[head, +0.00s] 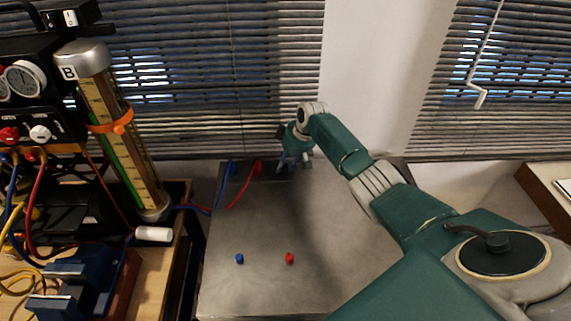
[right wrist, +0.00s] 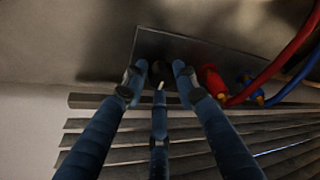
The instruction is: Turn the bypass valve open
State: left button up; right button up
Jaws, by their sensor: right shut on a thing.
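My right gripper (head: 294,163) reaches down at the far edge of the grey table. In the right wrist view its blue fingers (right wrist: 160,84) are closed around a dark round knob (right wrist: 162,72) on a metal plate. The knob shows a small white mark; the fingers hide much of it, and I cannot read its turn position. A red hose fitting (right wrist: 213,82) and a blue one (right wrist: 246,84) sit just right of the fingers. My left gripper is not in view.
The gauge rig at left carries a tall column marked B (head: 120,130), a dial gauge (head: 25,79), a red knob (head: 9,134) and a white knob (head: 40,132). Window blinds (head: 230,60) hang behind.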

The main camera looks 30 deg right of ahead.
jog(key=o, duration=1.1)
jog(key=shift+w+a+r, duration=0.1)
jog(key=shift+w+r, duration=0.3)
jog(key=shift+r, duration=0.05)
jog(key=shift+c, duration=0.2)
jog(key=shift+o, duration=0.2)
jog(key=shift+a+f, duration=0.1)
jog(key=shift+f, duration=0.05)
jog(key=shift+s, duration=0.1)
jog(key=shift+s+r, duration=0.3)
jog(key=shift+r, duration=0.2)
jog(key=v, duration=1.1)
jog(key=shift+f, duration=0.15)
